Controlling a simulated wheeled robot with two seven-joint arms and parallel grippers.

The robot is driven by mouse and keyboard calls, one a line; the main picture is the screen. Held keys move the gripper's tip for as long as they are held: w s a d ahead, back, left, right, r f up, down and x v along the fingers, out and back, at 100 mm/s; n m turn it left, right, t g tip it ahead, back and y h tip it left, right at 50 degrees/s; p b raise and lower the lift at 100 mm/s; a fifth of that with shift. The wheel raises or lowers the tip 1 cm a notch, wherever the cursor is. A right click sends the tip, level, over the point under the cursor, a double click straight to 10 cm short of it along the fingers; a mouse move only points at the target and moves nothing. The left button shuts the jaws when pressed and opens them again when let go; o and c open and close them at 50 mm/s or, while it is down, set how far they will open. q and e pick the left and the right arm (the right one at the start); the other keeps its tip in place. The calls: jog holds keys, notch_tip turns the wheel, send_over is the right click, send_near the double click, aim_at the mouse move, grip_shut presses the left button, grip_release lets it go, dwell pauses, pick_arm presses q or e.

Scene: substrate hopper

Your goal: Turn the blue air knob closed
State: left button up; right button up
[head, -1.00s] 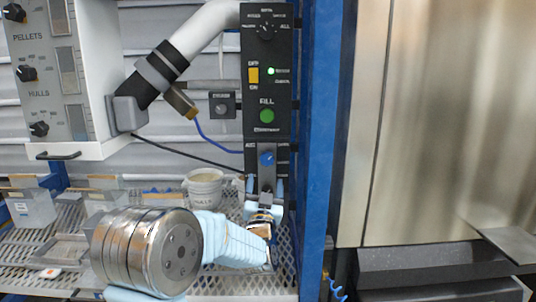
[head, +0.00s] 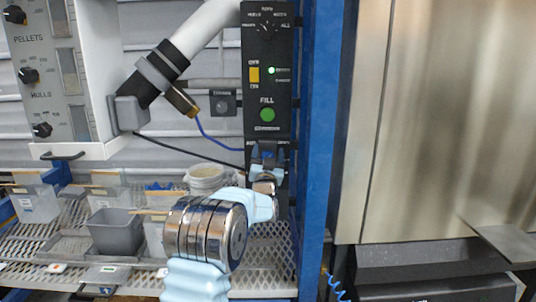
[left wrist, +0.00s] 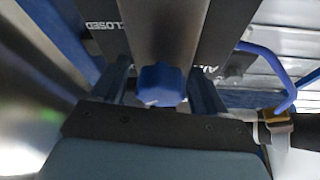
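The blue air knob (left wrist: 160,84) sits in the middle of the left wrist view, on the dark panel. The word CLOSED shows up and left of it, and a partly hidden label starting with A lies to its right. My left gripper (head: 267,162) is at the lower part of the black control panel (head: 268,80) and hides most of the knob in the head view. In the left wrist view its fingers stand on both sides of the knob, with visible gaps. My right gripper is not in view.
A green FILL button (head: 267,114) and a yellow switch (head: 254,74) sit higher on the panel. A blue hose (head: 215,143) runs in from the left. A blue post (head: 318,150) stands right of the panel. A mesh shelf with bins (head: 115,231) and a white tub (head: 206,177) lies below left.

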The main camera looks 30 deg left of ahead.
pick_arm(q)
jog(key=c, duration=0.9)
jog(key=shift+c, duration=0.2)
